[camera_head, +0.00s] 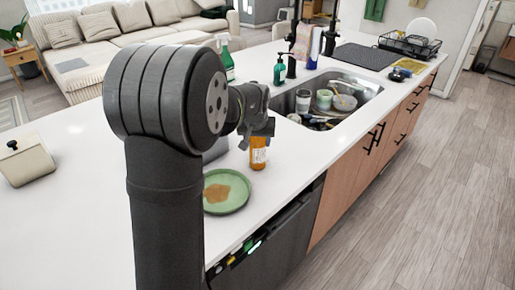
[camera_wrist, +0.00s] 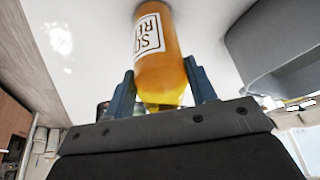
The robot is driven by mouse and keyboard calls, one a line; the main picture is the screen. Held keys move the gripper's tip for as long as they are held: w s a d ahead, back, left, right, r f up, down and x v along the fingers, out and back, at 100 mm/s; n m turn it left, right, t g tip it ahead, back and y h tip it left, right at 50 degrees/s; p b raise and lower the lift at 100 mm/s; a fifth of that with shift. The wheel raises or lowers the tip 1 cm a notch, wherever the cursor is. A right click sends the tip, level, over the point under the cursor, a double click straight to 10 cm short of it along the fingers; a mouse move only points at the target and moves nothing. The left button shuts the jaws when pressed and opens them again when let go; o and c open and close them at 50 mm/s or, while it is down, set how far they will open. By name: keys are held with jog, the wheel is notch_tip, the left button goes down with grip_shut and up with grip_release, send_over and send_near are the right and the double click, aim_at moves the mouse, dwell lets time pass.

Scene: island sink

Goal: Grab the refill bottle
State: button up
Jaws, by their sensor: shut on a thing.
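The refill bottle (camera_head: 258,155) is an amber-orange bottle with a white label, on the white island counter to the left of the sink. My gripper (camera_wrist: 163,88) is shut on the bottle, one finger on each side. In the head view my gripper (camera_head: 258,128) is at the bottle's upper part, which it hides. I cannot tell whether the bottle's base touches the counter.
A green plate (camera_head: 232,190) with a brown stain lies close in front of the bottle. The sink (camera_head: 345,108) holds dishes. A green spray bottle (camera_head: 226,62) and a soap dispenser (camera_head: 279,70) stand behind. A beige box (camera_head: 24,163) is at far left.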

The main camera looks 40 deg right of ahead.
jog(key=shift+r, duration=0.2)
jog(key=shift+r, duration=1.9)
jog(key=s+r, duration=0.6)
jog(key=s, duration=0.5)
jog(key=shift+s+d+r, duration=0.25)
jog(key=shift+d+r, duration=0.1)
jog(key=shift+d, duration=0.1)
jog(key=shift+s, duration=0.1)
